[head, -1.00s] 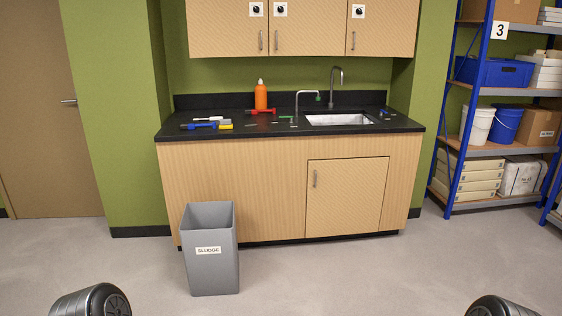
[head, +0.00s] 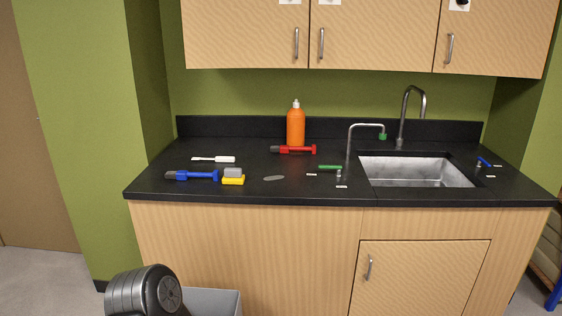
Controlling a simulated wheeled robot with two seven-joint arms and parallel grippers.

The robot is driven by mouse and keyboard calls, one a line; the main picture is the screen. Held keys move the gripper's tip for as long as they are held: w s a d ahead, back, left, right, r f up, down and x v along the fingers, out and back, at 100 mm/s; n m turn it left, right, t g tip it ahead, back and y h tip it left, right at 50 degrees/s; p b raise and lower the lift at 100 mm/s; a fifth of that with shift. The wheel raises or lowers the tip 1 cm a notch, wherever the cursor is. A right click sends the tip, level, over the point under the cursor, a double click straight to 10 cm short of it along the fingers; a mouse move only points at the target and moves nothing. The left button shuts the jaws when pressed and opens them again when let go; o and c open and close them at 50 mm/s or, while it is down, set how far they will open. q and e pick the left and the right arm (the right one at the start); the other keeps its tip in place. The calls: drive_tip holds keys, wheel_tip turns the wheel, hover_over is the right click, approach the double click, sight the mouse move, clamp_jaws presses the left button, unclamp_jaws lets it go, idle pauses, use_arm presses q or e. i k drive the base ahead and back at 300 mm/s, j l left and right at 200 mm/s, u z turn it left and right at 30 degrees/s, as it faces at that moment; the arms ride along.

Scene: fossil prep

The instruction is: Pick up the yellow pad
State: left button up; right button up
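The yellow pad (head: 233,181) lies on the black counter (head: 300,188), left of centre and near the front edge. A grey block (head: 233,172) sits at its back edge; I cannot tell whether it is part of the pad or a separate thing. The blue tool (head: 195,175) lies just left of the pad, its right end close to it. Neither gripper is in view. A dark rounded part of my own arm shows at the lower left, below the counter.
A grey bin (head: 215,300) stands on the floor before the cabinet's left part. An orange bottle (head: 296,127), red tool (head: 293,149), white tool (head: 214,159) and grey flat piece (head: 273,178) are on the counter. The sink (head: 415,172) and faucet (head: 405,115) are at right.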

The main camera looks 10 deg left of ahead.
sight(232, 177)
drive_tip(key=i, duration=1.15)
